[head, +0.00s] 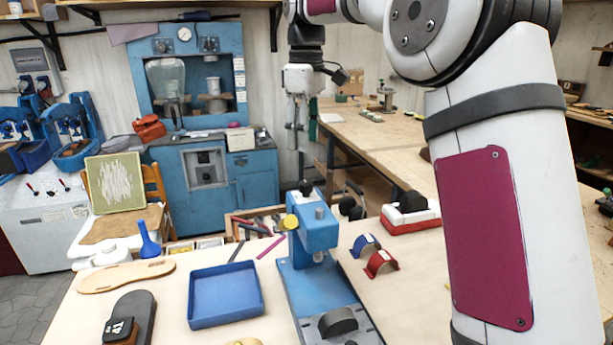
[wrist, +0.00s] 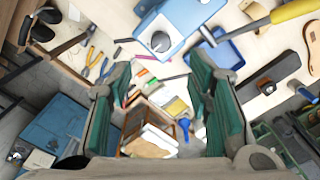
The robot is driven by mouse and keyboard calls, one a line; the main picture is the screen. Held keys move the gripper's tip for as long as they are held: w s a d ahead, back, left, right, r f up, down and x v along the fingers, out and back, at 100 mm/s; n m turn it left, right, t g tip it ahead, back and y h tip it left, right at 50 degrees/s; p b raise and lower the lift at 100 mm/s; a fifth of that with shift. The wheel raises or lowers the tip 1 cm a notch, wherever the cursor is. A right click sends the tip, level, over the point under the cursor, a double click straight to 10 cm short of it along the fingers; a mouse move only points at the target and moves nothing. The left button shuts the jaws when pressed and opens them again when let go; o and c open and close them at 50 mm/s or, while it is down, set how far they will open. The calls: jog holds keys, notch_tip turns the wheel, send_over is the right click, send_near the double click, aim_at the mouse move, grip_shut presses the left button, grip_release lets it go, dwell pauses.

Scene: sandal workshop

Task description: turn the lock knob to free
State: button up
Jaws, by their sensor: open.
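A blue press (head: 317,235) stands on the bench. The knob that I take for the lock knob shows as a small dark knob (head: 306,187) on top of the press head, at its far side. In the wrist view it is a round grey knob with a dark face (wrist: 160,41) on the blue housing (wrist: 185,14). My gripper (head: 301,150) points down above the press, apart from the knob. In the wrist view its two teal-padded fingers (wrist: 158,84) are spread and empty, with the knob beyond the gap. The knob's markings are too small to read.
A yellow-ended lever (head: 291,222) sticks out from the press on the left. A blue tray (head: 226,296) and sandal soles (head: 127,275) lie left of it. Blue and red arched pieces (head: 380,263) lie right. A tool box (head: 240,222) stands behind the press.

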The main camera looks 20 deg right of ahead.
aim_at(306, 182)
notch_tip(306, 182, down, 10)
jog(key=shift+f+p, duration=0.1)
jog(key=shift+p, duration=0.6)
grip_shut()
